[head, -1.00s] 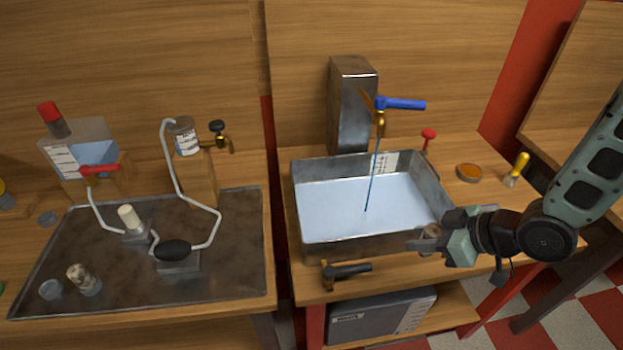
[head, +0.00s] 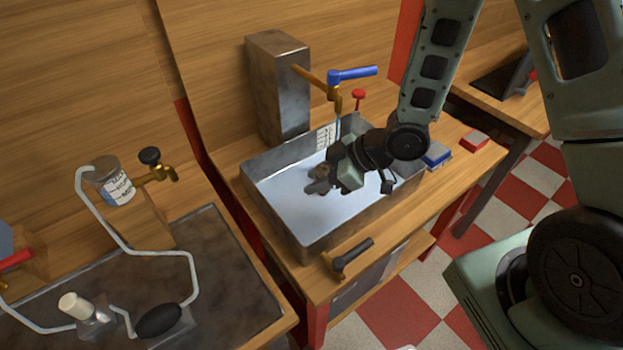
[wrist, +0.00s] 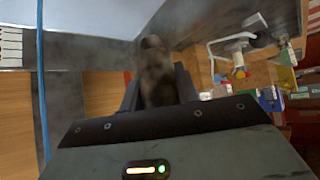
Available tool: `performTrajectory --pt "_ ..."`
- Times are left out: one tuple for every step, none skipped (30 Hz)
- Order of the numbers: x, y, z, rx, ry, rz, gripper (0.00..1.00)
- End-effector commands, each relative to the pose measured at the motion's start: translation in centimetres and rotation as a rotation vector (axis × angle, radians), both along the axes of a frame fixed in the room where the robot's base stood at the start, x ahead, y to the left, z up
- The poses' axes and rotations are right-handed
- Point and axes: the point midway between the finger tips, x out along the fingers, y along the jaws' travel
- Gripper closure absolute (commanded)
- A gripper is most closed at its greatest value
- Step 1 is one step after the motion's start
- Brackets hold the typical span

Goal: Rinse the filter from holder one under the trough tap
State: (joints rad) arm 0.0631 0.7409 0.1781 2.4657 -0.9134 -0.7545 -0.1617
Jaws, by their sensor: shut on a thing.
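My gripper (head: 318,182) is over the metal trough (head: 270,212), inside its walls. It is shut on a brown, dirty-looking cylindrical filter (wrist: 157,72), which stands out between the fingers in the wrist view. The trough holds pale water. The brass tap (head: 335,96) with a blue lever (head: 352,74) is above the trough, and a thin blue stream (head: 338,126) falls from it. In the wrist view the stream (wrist: 42,80) runs down the left side, apart from the filter. My arm hides the stream's lower end in the head view.
A black-handled valve (head: 350,257) is on the trough bench's front edge. A red knob (head: 358,96) stands behind the trough. Blue and red blocks (head: 437,155) lie to its right. The left bench has a white cylinder (head: 75,305), a black bulb (head: 158,320) and a labelled jar (head: 113,185) with tubing.

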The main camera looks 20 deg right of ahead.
Motion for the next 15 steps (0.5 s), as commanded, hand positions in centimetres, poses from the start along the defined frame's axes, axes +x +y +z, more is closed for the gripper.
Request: performTrajectory --pt "0.5 -0.4 0.0 -0.001 0.001 -0.004 0.91" --pt "0.7 -0.6 0.0 -0.001 0.001 -0.004 0.91" --pt "1.0 -0.8 -0.1 -0.001 0.001 -0.002 0.91" --pt "1.2 -0.9 -0.2 -0.001 0.001 -0.003 0.91" --pt "1.5 -1.1 -0.2 -0.001 0.000 -0.004 0.91" --pt "1.7 -1.3 -0.3 -0.001 0.000 -0.002 0.91" --pt "1.9 -1.5 -0.4 -0.001 0.001 -0.003 0.91" --pt "2.2 -1.7 -0.4 -0.001 0.001 -0.004 0.91" --pt "2.5 -1.9 -0.5 -0.001 0.001 -0.003 0.91" --pt "2.7 -2.1 -0.5 0.000 0.000 -0.003 0.91" --pt "2.9 -2.2 -0.6 0.000 0.000 -0.003 0.91" --pt "3.2 -2.4 -0.7 0.000 -0.001 -0.001 0.91" --pt "3.4 -2.6 -0.7 0.000 0.000 -0.001 0.91" --pt "3.7 -2.8 -0.8 0.000 0.001 -0.004 0.91" --pt "4.0 -3.0 -0.9 0.000 0.000 -0.003 0.91"
